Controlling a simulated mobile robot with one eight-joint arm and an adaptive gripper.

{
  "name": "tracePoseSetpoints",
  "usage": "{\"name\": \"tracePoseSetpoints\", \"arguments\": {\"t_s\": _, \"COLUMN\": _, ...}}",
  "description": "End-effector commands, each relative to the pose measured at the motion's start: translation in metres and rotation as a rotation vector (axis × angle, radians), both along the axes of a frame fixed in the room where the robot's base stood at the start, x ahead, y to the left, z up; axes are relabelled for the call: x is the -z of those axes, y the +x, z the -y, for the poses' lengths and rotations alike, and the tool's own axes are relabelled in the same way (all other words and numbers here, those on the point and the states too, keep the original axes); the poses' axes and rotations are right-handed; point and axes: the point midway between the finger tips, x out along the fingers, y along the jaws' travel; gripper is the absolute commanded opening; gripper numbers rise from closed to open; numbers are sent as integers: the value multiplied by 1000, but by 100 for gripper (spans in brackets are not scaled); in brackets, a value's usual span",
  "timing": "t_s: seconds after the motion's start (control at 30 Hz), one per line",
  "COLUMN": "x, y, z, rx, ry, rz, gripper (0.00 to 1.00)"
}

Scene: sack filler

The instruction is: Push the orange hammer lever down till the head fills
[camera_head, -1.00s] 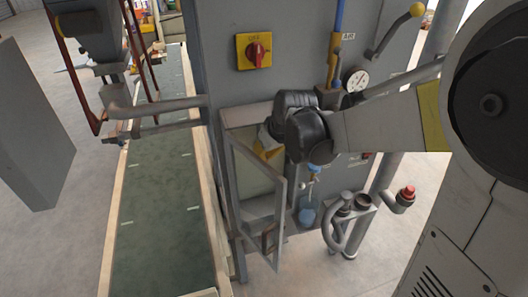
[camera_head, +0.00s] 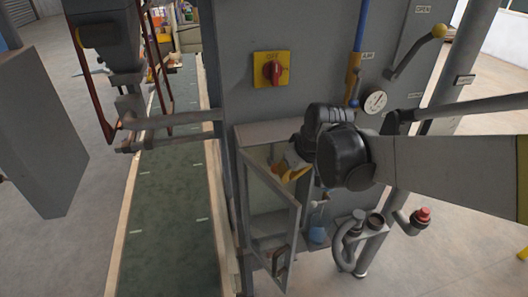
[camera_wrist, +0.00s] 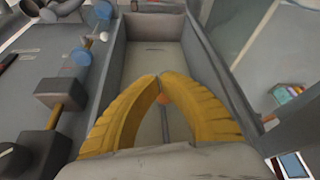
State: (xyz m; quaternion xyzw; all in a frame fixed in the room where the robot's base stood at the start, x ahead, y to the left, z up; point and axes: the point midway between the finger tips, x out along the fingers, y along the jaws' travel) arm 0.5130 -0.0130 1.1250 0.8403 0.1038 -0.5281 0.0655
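My gripper (camera_wrist: 160,78) has two yellow ribbed fingers. Their tips meet in the wrist view, so it is shut. A small orange piece (camera_wrist: 166,99) shows through the gap between the fingers; it may be the end of the hammer lever, and most of it is hidden. I cannot tell whether the fingers touch it. The fingers point into an open grey box (camera_wrist: 113,50) with a narrow slot in its back. In the head view my gripper (camera_head: 296,173) is at the box's mouth, partly hidden behind my black wrist.
The box's glazed door (camera_head: 271,212) hangs open on the near side. A red knob on a yellow plate (camera_head: 273,70), a gauge (camera_head: 375,100) and a yellow-knobbed lever (camera_head: 438,31) are on the machine above. A green conveyor (camera_head: 165,220) runs along the left.

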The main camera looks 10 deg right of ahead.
Motion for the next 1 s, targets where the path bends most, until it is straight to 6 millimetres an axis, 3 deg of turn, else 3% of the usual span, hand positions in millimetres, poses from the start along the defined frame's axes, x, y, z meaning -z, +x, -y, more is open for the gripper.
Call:
{"name": "tracePoseSetpoints", "arguments": {"t_s": 0.2, "x": -41, "y": -20, "z": 5, "rx": 2, "ry": 1, "rz": -1, "gripper": 0}}
{"name": "tracePoseSetpoints", "arguments": {"t_s": 0.4, "x": -62, "y": -29, "z": 8, "rx": 1, "ry": 0, "rz": -1, "gripper": 0}}
{"name": "tracePoseSetpoints", "arguments": {"t_s": 1.0, "x": -66, "y": -31, "z": 8, "rx": 0, "ry": 0, "rz": -1, "gripper": 0}}
